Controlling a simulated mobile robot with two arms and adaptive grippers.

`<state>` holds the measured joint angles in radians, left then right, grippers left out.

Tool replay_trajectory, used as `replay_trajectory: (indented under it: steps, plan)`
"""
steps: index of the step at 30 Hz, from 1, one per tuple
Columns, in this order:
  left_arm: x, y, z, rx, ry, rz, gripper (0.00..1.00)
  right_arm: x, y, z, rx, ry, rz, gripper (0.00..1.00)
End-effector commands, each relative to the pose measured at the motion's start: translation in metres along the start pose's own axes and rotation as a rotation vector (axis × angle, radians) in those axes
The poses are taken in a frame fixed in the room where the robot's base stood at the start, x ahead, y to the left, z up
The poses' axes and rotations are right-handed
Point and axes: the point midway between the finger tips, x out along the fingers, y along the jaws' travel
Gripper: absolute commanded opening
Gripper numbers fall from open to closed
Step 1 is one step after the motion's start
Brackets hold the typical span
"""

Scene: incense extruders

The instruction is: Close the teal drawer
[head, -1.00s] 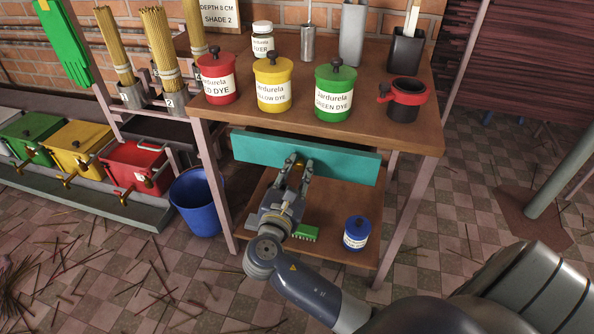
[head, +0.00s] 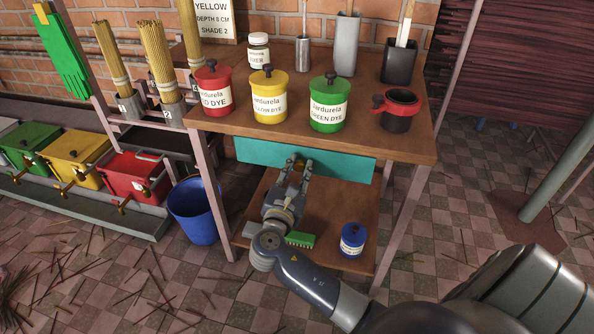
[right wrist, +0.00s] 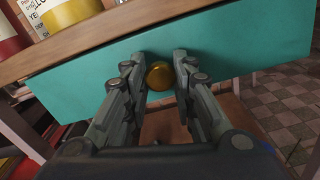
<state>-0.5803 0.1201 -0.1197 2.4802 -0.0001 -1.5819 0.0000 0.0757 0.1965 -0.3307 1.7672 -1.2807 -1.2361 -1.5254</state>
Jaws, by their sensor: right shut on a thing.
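The teal drawer (head: 345,168) sits under the wooden tabletop, its front close beneath the table edge. I cannot tell if it is fully flush. In the right wrist view the teal front (right wrist: 235,60) spans the picture, with a round brass knob (right wrist: 160,76) at its middle. My right gripper (head: 298,164) is at the drawer front and hides the knob in the head view. In the right wrist view its fingers (right wrist: 161,80) stand on both sides of the knob, shut on it. My left gripper is not in view.
Below, a shelf (head: 330,205) holds a green brush (head: 300,239) and blue jar (head: 353,239). A blue bucket (head: 196,212) stands left.

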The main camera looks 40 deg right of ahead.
Motion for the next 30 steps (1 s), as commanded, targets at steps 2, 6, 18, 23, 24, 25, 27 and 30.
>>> replay_trajectory:
  steps: [2,6,18,23,24,25,27,30]
  plan:
    - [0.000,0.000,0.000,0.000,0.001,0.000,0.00,0.004,0.000,0.004,0.004,-0.009,0.000,0.34]
    - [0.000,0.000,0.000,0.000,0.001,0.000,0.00,0.003,0.000,0.004,0.003,-0.007,0.000,0.46]
    - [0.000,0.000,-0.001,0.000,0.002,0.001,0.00,-0.012,0.001,0.002,0.003,-0.003,0.003,0.46]
    - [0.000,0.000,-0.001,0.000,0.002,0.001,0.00,-0.043,0.001,0.001,0.003,-0.001,0.002,0.46]
    - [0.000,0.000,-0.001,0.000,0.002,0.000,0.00,-0.052,0.000,0.001,0.004,0.000,0.001,0.46]
    - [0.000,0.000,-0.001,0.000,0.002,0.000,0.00,-0.059,0.000,0.001,0.004,-0.001,0.001,0.46]
    - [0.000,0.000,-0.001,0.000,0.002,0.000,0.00,-0.074,0.001,0.001,0.003,-0.002,0.001,0.46]
    - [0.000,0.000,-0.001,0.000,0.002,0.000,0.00,-0.092,0.000,0.001,0.003,-0.002,0.000,0.46]
